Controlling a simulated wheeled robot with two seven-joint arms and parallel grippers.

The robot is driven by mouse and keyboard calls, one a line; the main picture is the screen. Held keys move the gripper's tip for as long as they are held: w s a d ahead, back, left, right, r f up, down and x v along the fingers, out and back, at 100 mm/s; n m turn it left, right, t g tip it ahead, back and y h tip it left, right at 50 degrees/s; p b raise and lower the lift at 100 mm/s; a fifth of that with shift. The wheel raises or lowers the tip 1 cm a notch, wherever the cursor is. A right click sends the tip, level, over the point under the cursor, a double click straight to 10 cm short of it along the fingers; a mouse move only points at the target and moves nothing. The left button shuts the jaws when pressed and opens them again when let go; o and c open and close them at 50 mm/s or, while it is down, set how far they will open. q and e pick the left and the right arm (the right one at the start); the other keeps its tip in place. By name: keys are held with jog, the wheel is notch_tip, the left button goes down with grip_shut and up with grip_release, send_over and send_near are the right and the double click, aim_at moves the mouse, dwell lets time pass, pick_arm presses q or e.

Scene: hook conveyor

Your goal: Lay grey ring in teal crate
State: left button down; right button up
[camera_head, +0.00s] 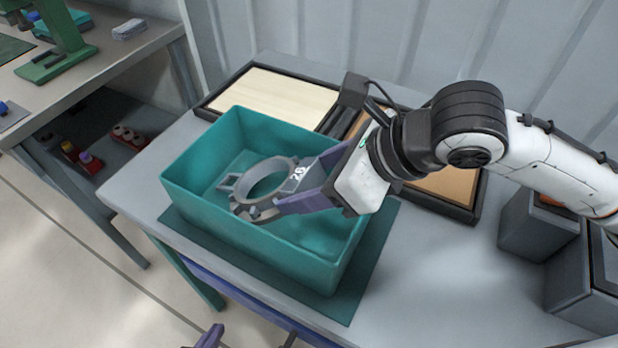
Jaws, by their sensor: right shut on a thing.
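The grey ring (243,196) is a round metal collar with small lugs and a white "26" mark. My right gripper (296,186) reaches in from the right, its purple fingers shut on the ring's right side. The ring is tilted and lies over the open teal crate (260,245), within its rim; I cannot tell if it touches the floor. The crate looks otherwise empty, though the ring and gripper hide part of its inside. Only the fingertips of my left gripper (248,340) show at the bottom edge, apart with nothing between them.
The crate stands on a dark green mat (358,285) on a grey table. Behind it lies a dark-framed tray (212,105) with pale and brown panels. Grey bins (540,228) stand at the right. A side bench (95,65) holds a green press. The table right of the mat is clear.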

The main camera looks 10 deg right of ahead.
jog(key=o, duration=1.3)
jog(key=p+v, duration=0.1)
jog(key=v, duration=1.1)
jog(key=shift+r, duration=0.1)
